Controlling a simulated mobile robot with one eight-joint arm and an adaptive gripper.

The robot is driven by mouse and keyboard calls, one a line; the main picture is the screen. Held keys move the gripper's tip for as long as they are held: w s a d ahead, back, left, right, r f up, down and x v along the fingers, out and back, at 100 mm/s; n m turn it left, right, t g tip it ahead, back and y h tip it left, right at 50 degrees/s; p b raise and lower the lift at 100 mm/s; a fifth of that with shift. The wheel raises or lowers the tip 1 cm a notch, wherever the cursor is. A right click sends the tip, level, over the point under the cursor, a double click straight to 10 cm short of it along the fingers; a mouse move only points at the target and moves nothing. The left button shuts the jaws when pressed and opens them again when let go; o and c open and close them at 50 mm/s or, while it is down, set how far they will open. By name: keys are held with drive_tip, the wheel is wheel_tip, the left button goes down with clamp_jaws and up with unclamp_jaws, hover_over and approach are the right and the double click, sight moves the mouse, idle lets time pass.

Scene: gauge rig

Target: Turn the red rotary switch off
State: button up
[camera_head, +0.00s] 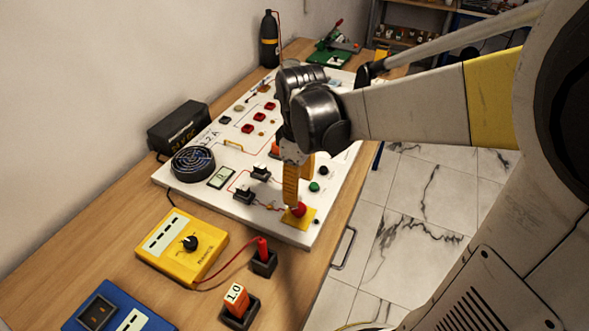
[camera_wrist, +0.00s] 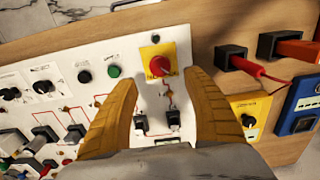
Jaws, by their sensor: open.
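The red rotary switch (camera_wrist: 160,66) sits on a yellow square plate at the edge of the white panel (camera_wrist: 60,62). In the head view the switch (camera_head: 298,209) is at the panel's near right corner, partly hidden by a finger. My gripper (camera_wrist: 165,82) is open, with its yellow fingers on either side of the switch in the wrist view. In the head view my gripper (camera_head: 292,198) points down just above the switch. I cannot tell whether a finger touches the knob.
A green button (camera_wrist: 113,71) and black knobs are on the panel near the switch. A yellow meter (camera_head: 184,246), a blue device (camera_head: 118,315) and a black holder with a red plug (camera_head: 263,258) stand on the wooden table (camera_head: 150,215). A black speaker-like disc (camera_head: 193,161) is on the panel.

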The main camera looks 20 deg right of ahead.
drive_tip(key=shift+r, duration=2)
